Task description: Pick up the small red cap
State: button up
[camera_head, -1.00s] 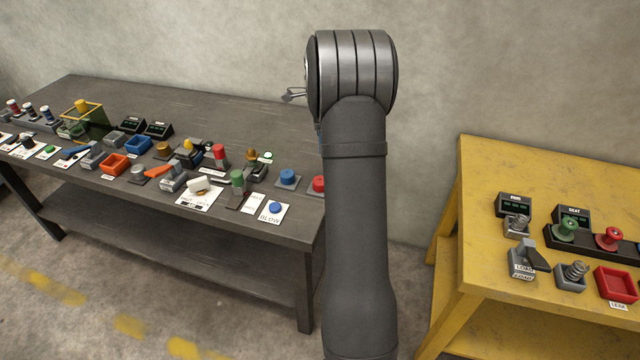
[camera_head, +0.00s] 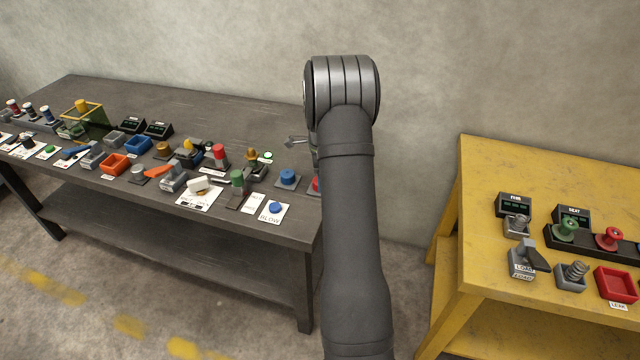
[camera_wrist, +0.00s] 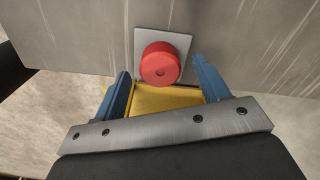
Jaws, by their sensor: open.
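The small red cap (camera_wrist: 160,63) is round with a small dark hole in its middle. It sits on a light grey square plate (camera_wrist: 180,42) on the grey table, near its front edge. In the head view only a sliver of the red cap (camera_head: 316,184) shows beside my arm. My gripper (camera_wrist: 162,74) is open in the wrist view, with one blue finger on either side of the cap's line. The cap appears just beyond the fingertips, and nothing is held. In the head view my arm mostly hides the gripper.
A blue knob (camera_head: 288,177) on a plate stands left of the red cap, and a blue button (camera_head: 275,208) on a white card is nearer the front. Several other fixtures crowd the grey table (camera_head: 225,105) further left. A yellow table (camera_head: 480,200) stands to the right.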

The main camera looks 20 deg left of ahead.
jog(key=shift+f, duration=0.65)
jog(key=c, duration=1.1)
jog(key=shift+o, duration=0.2)
jog(key=shift+r, duration=0.1)
